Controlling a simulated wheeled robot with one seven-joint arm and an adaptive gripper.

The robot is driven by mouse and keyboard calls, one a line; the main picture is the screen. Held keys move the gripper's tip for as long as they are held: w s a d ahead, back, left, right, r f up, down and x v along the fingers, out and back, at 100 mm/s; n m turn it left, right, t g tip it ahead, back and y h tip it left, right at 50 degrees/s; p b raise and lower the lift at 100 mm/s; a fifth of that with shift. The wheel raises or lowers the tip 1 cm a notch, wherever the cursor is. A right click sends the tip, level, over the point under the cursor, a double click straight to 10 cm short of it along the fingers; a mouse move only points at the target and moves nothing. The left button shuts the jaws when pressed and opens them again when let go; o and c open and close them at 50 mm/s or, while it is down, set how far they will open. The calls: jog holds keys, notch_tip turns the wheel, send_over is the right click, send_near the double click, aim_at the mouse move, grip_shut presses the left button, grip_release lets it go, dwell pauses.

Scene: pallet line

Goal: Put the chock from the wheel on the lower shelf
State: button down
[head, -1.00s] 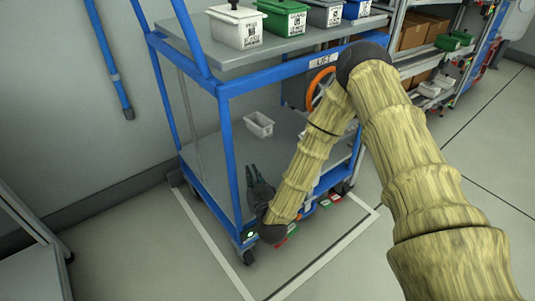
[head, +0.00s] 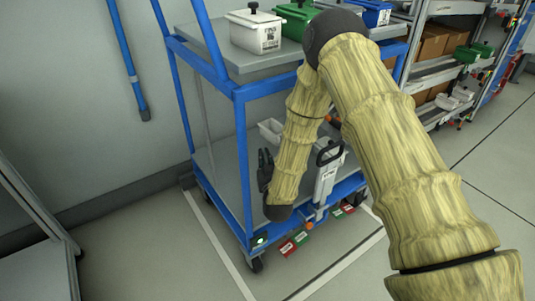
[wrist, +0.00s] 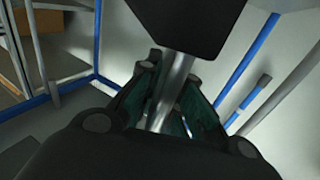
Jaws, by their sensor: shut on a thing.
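The blue cart has a grey lower shelf (head: 223,172), partly hidden by its corner post and my arm. My gripper (head: 264,168) is at the cart's near side, just right of the front corner post. In the wrist view, its dark green fingers (wrist: 172,95) are shut around a shiny grey stem below a black block (wrist: 188,22), which looks like the chock. In the head view, the held thing cannot be made out. A caster wheel (head: 257,265) stands under the cart's near corner, with no chock visible beside it.
A pale bin (head: 271,131) sits on the lower shelf behind my arm. A white device with a black handle (head: 326,178) is at the cart's right side. Red (head: 287,247) and green tags show low at the near edge. Lidded bins (head: 256,31) stand on the top shelf.

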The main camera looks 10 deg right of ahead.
jog(key=w+d+f+b, duration=0.1)
jog(key=w+f+b, duration=0.1)
jog(key=w, duration=0.3)
jog(key=w+d+f+b, duration=0.1)
jog(key=w+f+b, duration=0.1)
jog(key=w+b, duration=0.2)
jog(key=shift+w+d+f, duration=0.25)
jog(key=shift+w+d, duration=0.05)
jog(key=shift+w, duration=0.6)
jog(key=c, duration=1.6)
grip_release()
jog(key=shift+f, duration=0.1)
